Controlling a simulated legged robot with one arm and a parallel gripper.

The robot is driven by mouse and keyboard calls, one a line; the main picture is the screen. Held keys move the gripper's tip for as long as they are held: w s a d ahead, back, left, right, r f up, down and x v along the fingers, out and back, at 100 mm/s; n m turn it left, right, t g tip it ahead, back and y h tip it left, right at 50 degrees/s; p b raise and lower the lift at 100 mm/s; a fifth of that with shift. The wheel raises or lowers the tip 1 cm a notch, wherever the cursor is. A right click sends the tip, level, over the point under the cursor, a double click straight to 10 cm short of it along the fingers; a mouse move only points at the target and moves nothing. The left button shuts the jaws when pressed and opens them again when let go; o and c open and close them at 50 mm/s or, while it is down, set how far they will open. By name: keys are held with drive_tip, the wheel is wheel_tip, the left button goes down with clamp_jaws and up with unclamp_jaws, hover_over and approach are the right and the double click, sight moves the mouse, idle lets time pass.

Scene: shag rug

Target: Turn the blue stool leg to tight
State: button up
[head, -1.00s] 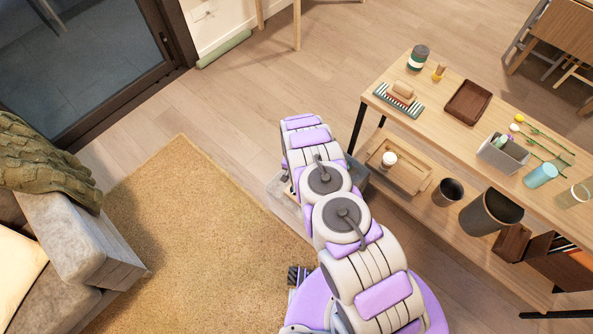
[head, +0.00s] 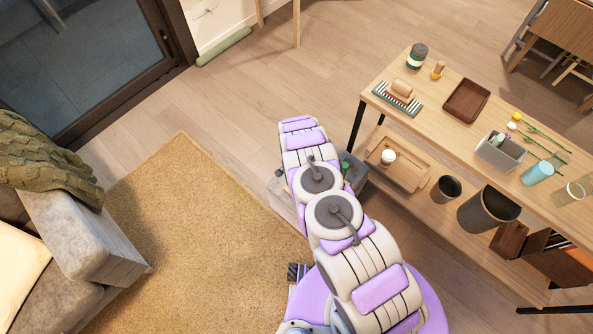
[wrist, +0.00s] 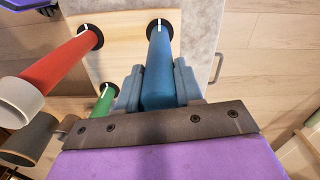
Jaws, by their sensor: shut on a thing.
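The blue stool leg (wrist: 160,60) stands on the wooden stool seat (wrist: 120,38) in the wrist view, its far end in a black collar with a white mark. My gripper (wrist: 158,88) has one finger on each side of this leg and is shut on it. A red leg (wrist: 60,65) and a green leg (wrist: 103,100) stand on the same seat to the left, each with a marked dark collar. In the head view my arm hides the gripper and most of the stool.
The seat rests on a grey surface (wrist: 199,35) with a metal handle beside it. In the head view a wooden table (head: 440,100) with a lower shelf stands to the right, holding several items. A shag rug (head: 190,240) and a sofa (head: 75,235) lie left.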

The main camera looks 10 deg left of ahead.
drive_tip(key=shift+d, duration=0.1)
drive_tip(key=o, duration=1)
drive_tip(key=shift+o, duration=0.2)
wheel_tip(320, 180, up, 18)
drive_tip(key=p, duration=0.3)
drive_tip(key=shift+f, duration=0.25)
drive_tip(key=shift+r, duration=0.1)
